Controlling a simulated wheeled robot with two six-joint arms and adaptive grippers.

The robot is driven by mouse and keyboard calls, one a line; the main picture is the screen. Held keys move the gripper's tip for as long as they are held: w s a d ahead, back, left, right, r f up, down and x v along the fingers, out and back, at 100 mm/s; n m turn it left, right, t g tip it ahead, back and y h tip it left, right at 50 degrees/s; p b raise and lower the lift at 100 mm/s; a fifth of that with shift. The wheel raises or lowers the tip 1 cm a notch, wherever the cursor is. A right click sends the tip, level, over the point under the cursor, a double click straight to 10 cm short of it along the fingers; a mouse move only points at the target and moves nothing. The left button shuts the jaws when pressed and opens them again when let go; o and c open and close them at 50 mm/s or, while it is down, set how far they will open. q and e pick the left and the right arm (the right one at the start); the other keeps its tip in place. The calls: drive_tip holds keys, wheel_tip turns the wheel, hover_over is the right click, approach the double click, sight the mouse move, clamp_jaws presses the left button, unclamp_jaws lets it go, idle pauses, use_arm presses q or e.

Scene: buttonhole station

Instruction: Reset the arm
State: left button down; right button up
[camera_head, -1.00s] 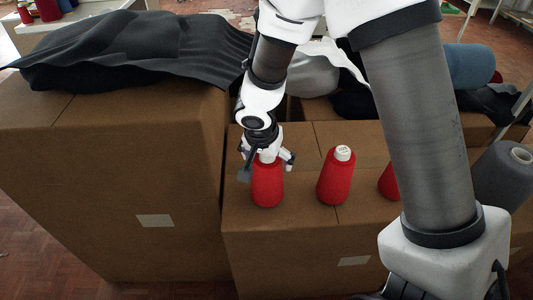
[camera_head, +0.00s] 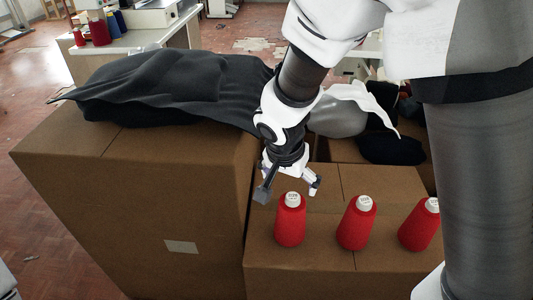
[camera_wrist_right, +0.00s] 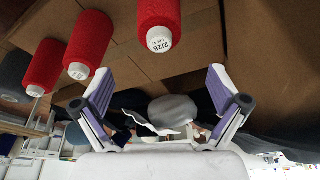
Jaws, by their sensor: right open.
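My right gripper (camera_head: 288,192) is open and empty. It hangs just above and behind the leftmost red thread cone (camera_head: 290,222) in the head view. Its two purple-padded fingers (camera_wrist_right: 160,95) stand wide apart in the right wrist view, with that cone (camera_wrist_right: 159,22) beyond them and nothing between the pads. Two more red cones stand to the right, a middle one (camera_head: 356,225) and a right one (camera_head: 419,226). The right one is partly hidden by my arm. All three stand upright on a cardboard box (camera_head: 300,270). My left gripper is out of view.
A taller cardboard box (camera_head: 130,200) stands on the left with dark cloth (camera_head: 170,85) draped over its top. An open box behind the cones holds grey, white and black fabric (camera_head: 340,112). A white table (camera_head: 130,40) with thread cones stands at the back left.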

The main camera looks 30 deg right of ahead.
drive_tip(key=s+a+f+n+g+y+p, duration=0.1)
drive_tip(key=s+f+n+g+y+p, duration=0.2)
drive_tip(key=s+f, duration=0.9)
drive_tip(key=s+a+f+n+g+p, duration=0.25)
drive_tip(key=s+f+p, duration=0.35)
drive_tip(key=s+f, duration=0.55)
drive_tip(key=w+n+t, duration=0.1)
drive_tip(key=w+d+n+t, duration=0.1)
drive_tip(key=w+r+n+t, duration=0.1)
drive_tip(key=w+n, duration=0.1)
drive_tip(key=shift+d, duration=0.35)
